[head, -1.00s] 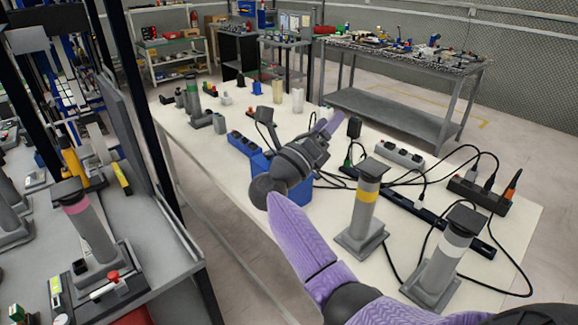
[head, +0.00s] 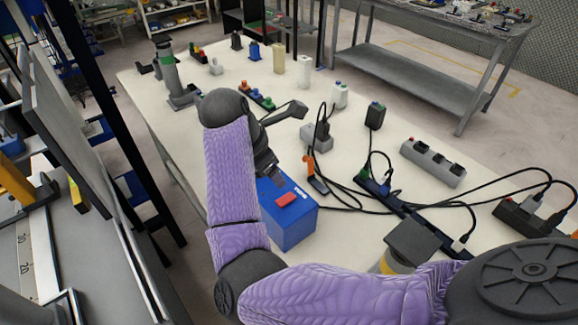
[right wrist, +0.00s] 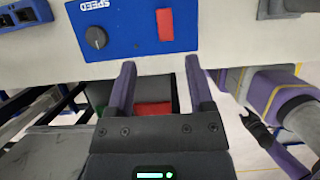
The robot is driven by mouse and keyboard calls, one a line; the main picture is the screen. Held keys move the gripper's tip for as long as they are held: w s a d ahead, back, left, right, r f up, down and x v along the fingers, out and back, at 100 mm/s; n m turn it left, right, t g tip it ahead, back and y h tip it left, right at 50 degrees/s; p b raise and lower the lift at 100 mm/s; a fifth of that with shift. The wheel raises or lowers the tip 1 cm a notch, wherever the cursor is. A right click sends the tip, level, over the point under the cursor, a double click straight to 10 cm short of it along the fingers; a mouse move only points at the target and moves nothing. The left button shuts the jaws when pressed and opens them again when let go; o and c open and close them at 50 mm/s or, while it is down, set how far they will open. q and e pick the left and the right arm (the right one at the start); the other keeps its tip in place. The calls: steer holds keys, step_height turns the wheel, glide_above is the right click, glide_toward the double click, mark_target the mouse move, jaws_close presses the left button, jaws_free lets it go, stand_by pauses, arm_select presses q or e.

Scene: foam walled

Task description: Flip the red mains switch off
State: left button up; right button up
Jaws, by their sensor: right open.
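The red switch (head: 285,199) is on top of a blue box (head: 290,228) on the white table. The right wrist view shows the red switch (right wrist: 165,24) on the blue panel (right wrist: 128,30), beside a dark knob and an upside-down SPEED label. My right gripper (head: 272,178) points down close to the box in the head view, its jaws partly hidden. In the right wrist view my right gripper (right wrist: 163,76) is open and empty, with its purple fingertips just short of the panel's edge, apart from the switch. A purple and dark part of mine shows at the right there; its jaws are unclear.
Black cables and a power strip (head: 395,205) lie right of the box. A grey socket block (head: 432,163) and a yellow-banded post (head: 400,250) stand to the right. Several small items line the table's far part. A red object (right wrist: 153,116) shows below, between the fingers.

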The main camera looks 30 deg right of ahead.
mark_target(288, 197)
steer(key=f, duration=0.2)
steer(key=d+f, duration=0.1)
steer(key=shift+s+f+b, duration=0.3)
steer(key=shift+s+b, duration=0.05)
steer(key=shift+b, duration=0.05)
steer(key=b+x, duration=0.1)
steer(key=x, duration=0.4)
steer(key=shift+d+f, duration=0.15)
steer(key=shift+f, duration=0.1)
arm_select(q)
steer(key=shift+s+a+f, duration=0.7)
steer(key=shift+f, duration=0.25)
steer(key=shift+w, duration=0.1)
arm_select(e)
jaws_close()
